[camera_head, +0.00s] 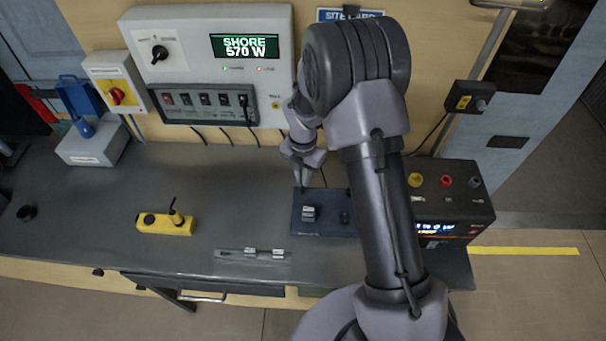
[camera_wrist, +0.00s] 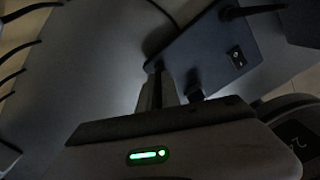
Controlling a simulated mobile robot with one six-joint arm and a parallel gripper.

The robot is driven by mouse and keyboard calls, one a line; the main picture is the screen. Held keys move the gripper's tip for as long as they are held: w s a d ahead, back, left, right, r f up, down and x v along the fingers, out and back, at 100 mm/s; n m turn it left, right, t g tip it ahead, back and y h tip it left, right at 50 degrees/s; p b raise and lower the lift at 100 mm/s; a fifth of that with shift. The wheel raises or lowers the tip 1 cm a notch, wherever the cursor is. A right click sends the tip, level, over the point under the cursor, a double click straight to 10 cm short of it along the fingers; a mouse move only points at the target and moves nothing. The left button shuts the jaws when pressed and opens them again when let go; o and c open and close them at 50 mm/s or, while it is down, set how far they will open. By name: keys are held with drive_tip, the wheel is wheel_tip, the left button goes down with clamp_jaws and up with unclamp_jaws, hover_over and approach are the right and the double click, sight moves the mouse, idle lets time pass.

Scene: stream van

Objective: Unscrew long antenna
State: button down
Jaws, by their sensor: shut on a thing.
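My gripper (camera_head: 301,184) points down at the back left corner of a dark blue box on the bench. The wrist view shows its fingers (camera_wrist: 158,85) closed together at the edge of this box (camera_wrist: 198,42). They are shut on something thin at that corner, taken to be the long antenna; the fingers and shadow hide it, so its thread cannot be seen. In the head view the box (camera_head: 328,229) lies flat, with a small silver part (camera_head: 309,213) on top. A black rocker switch (camera_wrist: 236,57) shows on it in the wrist view.
A yellow handset (camera_head: 165,226) with a short black stub lies at left. A narrow grey tray (camera_head: 232,254) with silver pieces lies at the front. A black power unit (camera_head: 455,212) stands at right, partly behind my arm. A grey switch panel (camera_head: 190,75) and cables line the back.

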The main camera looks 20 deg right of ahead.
drive_tip(key=shift+n, duration=0.5)
drive_tip(key=c, duration=1.6)
unclamp_jaws()
drive_tip(key=m, duration=0.2)
drive_tip(key=shift+m, duration=0.9)
